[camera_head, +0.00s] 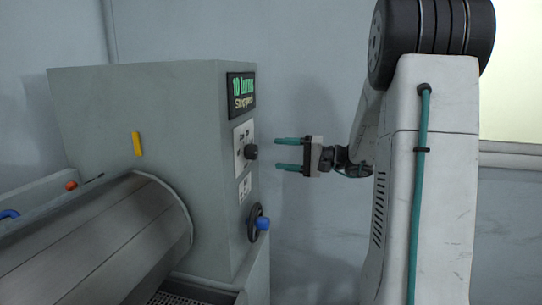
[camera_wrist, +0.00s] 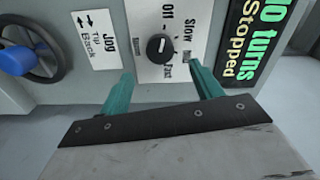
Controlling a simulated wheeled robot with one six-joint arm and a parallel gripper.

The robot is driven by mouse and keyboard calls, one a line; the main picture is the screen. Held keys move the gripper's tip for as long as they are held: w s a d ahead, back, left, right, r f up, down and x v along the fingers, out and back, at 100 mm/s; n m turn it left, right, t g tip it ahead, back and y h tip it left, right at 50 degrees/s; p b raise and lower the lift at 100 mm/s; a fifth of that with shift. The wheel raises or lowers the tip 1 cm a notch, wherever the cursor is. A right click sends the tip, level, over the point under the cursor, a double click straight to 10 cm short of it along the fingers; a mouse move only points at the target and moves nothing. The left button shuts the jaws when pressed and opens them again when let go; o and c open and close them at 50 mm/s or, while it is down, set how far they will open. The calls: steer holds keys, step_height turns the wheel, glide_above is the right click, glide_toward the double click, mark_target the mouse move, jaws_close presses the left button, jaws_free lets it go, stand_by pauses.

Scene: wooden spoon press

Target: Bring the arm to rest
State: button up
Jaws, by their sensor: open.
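My gripper (camera_head: 288,154) has two teal fingers that stand apart with nothing between them. In the head view it is level in front of the machine's control face, a little right of a black knob (camera_head: 251,152), with a small gap visible. In the wrist view my gripper (camera_wrist: 160,85) points at the panel. The knob (camera_wrist: 160,46) shows beyond the space between the fingers, on a white plate marked Off, Slow and Fast.
The grey-green machine (camera_head: 150,100) fills the left. Below the knob are a Jog plate (camera_head: 244,187) and a handwheel (camera_head: 258,224) with a blue handle. A ribbed drum (camera_head: 100,240) lies at the lower left. The wall is behind.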

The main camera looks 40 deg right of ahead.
steer(key=s+a+f+g+h, duration=0.1)
steer(key=s+a+f+g, duration=0.3)
steer(key=s+a+g, duration=0.3)
steer(key=s+a+f+g+h, duration=0.1)
steer(key=s+a+f+g, duration=0.35)
steer(key=s+a, duration=0.35)
steer(key=s+a+r+n+h, duration=0.1)
steer(key=s+a+n+h, duration=0.3)
steer(key=s, duration=0.3)
steer(key=s+a+r+n+g+h, duration=0.1)
steer(key=s+a+n+h, duration=0.3)
steer(key=s+a+h, duration=0.1)
steer(key=shift+s+a, duration=0.15)
steer(key=shift+s, duration=0.7)
